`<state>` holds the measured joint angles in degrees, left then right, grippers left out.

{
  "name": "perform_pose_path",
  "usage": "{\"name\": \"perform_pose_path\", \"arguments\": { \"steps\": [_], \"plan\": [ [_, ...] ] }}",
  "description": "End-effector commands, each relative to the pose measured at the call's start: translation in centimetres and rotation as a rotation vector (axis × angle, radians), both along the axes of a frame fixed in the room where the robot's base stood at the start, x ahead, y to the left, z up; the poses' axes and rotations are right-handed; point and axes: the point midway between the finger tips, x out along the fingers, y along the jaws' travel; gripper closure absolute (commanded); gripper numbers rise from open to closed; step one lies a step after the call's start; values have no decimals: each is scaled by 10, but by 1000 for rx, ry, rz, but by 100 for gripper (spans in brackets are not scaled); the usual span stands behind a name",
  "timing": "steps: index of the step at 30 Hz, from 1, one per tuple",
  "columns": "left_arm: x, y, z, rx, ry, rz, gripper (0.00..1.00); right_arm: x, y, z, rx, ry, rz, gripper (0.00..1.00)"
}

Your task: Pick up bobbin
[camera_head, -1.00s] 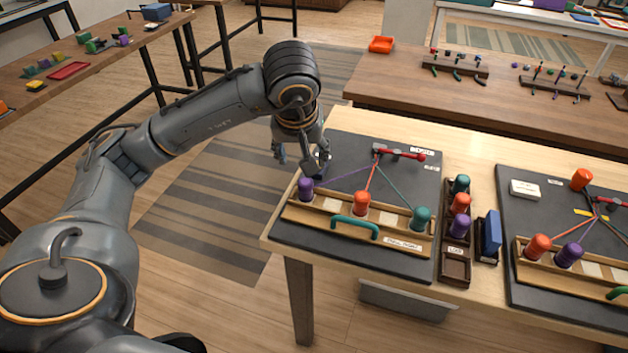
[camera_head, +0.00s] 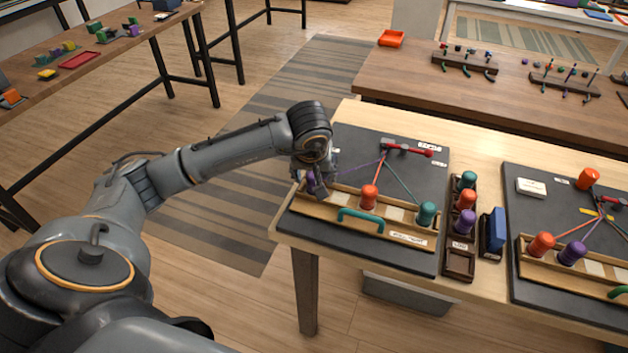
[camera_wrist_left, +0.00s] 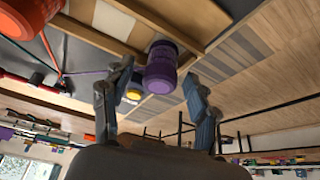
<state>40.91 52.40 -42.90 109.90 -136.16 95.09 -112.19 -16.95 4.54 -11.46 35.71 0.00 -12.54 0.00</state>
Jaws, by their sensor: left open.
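A purple bobbin (camera_wrist_left: 161,68) stands between the two spread fingers of my left gripper (camera_wrist_left: 158,100) in the left wrist view. The fingers are open, with a gap on each side of it. In the head view my left gripper (camera_head: 318,186) is at the left end of the wooden rack (camera_head: 335,220), and the purple bobbin (camera_head: 311,180) is partly hidden by the fingers. An orange bobbin (camera_head: 369,197) and a teal bobbin (camera_head: 426,213) stand in the same rack. Cords run from the bobbins to a red bar (camera_head: 408,149). My right gripper is not in view.
A dark holder (camera_head: 462,262) with teal, orange and purple bobbins stands right of the board. A blue block (camera_head: 494,229) is beside it. A green handle (camera_head: 360,220) rises at the rack's front. A second board with bobbins lies further right.

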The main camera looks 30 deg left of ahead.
Motion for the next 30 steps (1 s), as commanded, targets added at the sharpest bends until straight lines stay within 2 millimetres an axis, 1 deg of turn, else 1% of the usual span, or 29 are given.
{"name": "perform_pose_path", "arguments": {
  "steps": [5,6,11,12,13,14,23,26,30],
  "plan": [
    [0,0,0,0,-1,0,41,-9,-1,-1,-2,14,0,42],
    [0,0,0,0,-1,0,49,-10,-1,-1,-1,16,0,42],
    [0,0,0,-1,0,0,82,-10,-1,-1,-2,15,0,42],
    [0,0,0,-1,0,0,90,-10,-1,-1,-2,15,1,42],
    [0,0,0,-1,0,0,96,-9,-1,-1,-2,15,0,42],
    [0,0,0,-1,0,0,100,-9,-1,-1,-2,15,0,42],
    [0,0,2,-1,-2,1,100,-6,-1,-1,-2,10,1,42],
    [1,0,7,-1,-4,0,100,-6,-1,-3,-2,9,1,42],
    [2,0,21,0,-7,1,100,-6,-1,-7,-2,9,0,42]
  ]
}}
